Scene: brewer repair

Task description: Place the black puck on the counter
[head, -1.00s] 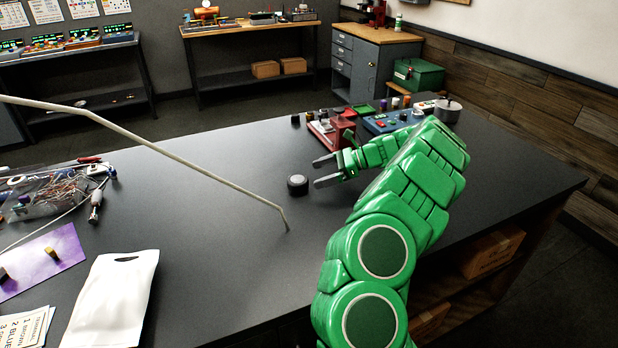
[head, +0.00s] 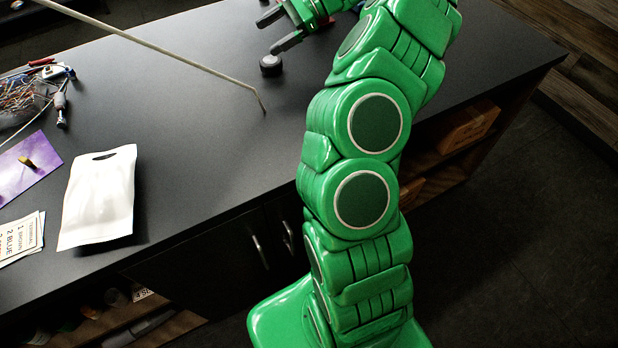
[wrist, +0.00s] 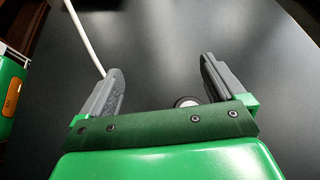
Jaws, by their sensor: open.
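The black puck (head: 271,65) rests on the dark counter (head: 200,120) in the head view. My gripper (head: 279,31) is open, its two dark fingers pointing left, just beyond and beside the puck. No contact between them can be made out. In the wrist view, my gripper (wrist: 160,82) is open with nothing held between the fingertips. Part of the puck (wrist: 186,101) shows there by the base of the right finger, partly hidden by the green gripper bar.
A thin pale rod (head: 170,58) slants down to the counter left of the puck. A white pouch (head: 98,200), a purple sheet (head: 27,165), printed cards (head: 22,240) and a bin of wires (head: 18,95) lie at left. The counter's middle is clear.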

